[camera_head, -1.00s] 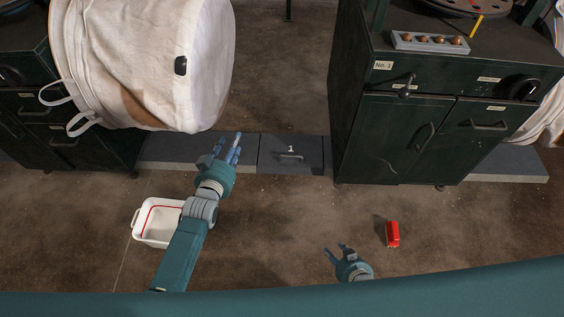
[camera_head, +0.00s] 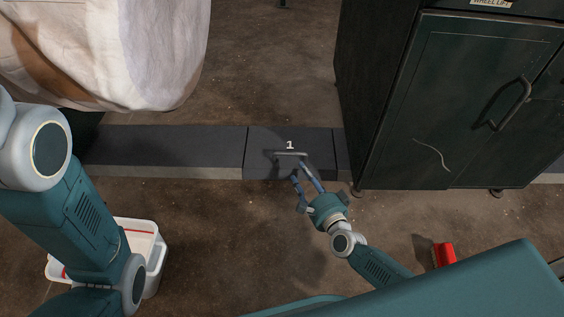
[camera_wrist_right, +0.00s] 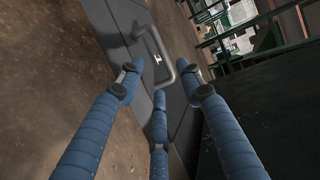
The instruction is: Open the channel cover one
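Channel cover one (camera_head: 262,148) is a dark flat panel in the floor channel, marked with a white 1. It lies flat, level with its neighbours. Its grey bar handle (camera_head: 290,154) stands on top. My right gripper (camera_head: 300,171) is just in front of the handle, fingers pointing at it. In the right wrist view the blue fingers (camera_wrist_right: 165,86) are spread, with the handle (camera_wrist_right: 168,58) just past their tips; I cannot tell whether any finger touches it. My left arm shows at the left, but its gripper is out of view.
A dark cabinet (camera_head: 455,110) stands right of the cover, close to it. A large white bag (camera_head: 130,50) hangs at upper left. A white bin (camera_head: 152,262) and a red object (camera_head: 444,254) are on the floor. Floor in front of the cover is open.

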